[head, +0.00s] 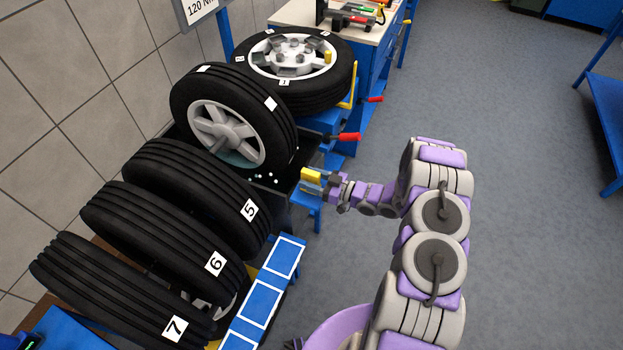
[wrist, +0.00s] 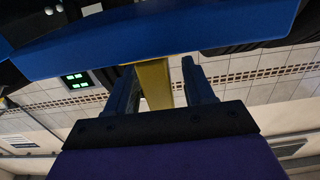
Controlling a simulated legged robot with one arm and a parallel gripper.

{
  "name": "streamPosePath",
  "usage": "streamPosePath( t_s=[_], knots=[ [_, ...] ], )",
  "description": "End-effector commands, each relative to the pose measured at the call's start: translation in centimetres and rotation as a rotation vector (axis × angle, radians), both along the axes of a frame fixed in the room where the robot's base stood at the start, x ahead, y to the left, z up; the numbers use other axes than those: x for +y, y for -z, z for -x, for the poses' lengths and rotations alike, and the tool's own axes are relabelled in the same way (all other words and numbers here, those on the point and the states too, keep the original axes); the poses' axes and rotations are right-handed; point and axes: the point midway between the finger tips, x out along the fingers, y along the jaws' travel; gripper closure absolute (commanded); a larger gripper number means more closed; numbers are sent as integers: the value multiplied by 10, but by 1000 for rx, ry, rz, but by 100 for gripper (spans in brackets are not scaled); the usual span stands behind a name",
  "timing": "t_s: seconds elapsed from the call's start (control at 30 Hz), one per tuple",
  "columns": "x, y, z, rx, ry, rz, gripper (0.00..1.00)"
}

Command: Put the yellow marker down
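The yellow marker (head: 312,174) is a small yellow block at the tip of my gripper (head: 328,182), beside the tyre stand in the head view. In the wrist view a yellow piece (wrist: 155,82) sits between my two dark blue fingers (wrist: 160,85), its far end near a large blue surface (wrist: 160,38). The fingers stand apart. A gap shows between the yellow piece and the right finger. Whether the fingers grip it cannot be told. What lies directly under the yellow marker is partly hidden.
Several tyres stand in a row, with labels 5 (head: 250,209), 6 (head: 215,262) and 7 (head: 175,328). A blue ledge with white-outlined squares (head: 262,300) runs in front. Red handles (head: 350,137) stick out behind my gripper.

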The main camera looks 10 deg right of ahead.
Motion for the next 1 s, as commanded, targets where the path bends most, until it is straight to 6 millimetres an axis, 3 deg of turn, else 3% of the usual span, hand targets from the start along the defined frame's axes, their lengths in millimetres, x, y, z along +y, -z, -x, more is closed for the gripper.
streamPosePath(
  t_s=[0.37,1.0],
  knots=[
    [-7,-1,4,0,2,0,47],
    [-87,-2,62,-1,3,1,47]
  ],
)
